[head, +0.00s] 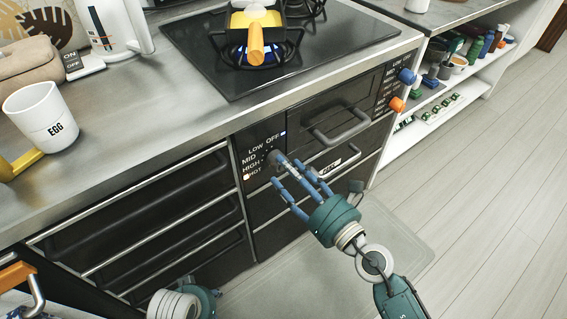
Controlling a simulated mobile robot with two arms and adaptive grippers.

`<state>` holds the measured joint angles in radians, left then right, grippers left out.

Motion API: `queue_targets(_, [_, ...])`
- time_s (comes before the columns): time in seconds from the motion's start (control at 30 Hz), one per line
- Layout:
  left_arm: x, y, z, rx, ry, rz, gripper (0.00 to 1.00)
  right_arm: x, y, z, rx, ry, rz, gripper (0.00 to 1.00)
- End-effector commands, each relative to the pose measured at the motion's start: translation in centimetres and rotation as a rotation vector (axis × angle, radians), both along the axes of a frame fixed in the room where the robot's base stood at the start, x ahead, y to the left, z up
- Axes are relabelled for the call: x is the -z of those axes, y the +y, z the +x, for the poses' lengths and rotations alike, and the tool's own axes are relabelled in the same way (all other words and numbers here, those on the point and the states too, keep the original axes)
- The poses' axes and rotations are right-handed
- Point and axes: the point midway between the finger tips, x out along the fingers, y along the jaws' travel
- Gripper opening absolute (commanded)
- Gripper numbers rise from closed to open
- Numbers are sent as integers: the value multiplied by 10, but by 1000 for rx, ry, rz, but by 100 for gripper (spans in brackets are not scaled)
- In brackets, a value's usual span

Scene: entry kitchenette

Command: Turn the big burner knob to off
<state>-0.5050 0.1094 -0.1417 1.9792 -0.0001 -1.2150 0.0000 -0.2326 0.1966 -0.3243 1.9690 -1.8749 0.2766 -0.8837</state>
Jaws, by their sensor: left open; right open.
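The big burner knob (274,157) is a small dark knob on the black front panel, beside the printed words LOW, OFF, MID, HIGH and HOT. It is largely hidden by my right gripper's fingers, and I cannot tell which mark it points at. My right gripper (284,168) has blue fingers spread open at the knob. One fingertip overlaps the knob in the picture; I cannot tell whether it touches. My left gripper (205,299) shows only its teal body low at the bottom edge, below the drawers. Its fingers are not visible.
A pan with yellow contents (255,20) stands on the black cooktop (340,45). Blue (406,76) and orange (397,104) knobs sit further right. Drawer handles (340,128) project near my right gripper. A white EGG mug (40,112) stands on the counter. The right floor is clear.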

Motion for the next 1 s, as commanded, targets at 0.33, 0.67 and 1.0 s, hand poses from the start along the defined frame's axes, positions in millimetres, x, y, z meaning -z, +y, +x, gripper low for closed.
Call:
queue_targets(0.33, [5, 0, 0, 1, 2, 0, 42, 1, 14, 18, 0, 1, 0, 50])
queue_targets(0.67, [6, 0, -1, 1, 2, 0, 42, 1, 13, 18, 0, 1, 0, 21])
queue_targets(1.0, [5, -1, 0, 1, 2, 0, 42, 2, 13, 18, -1, 5, 0, 5])
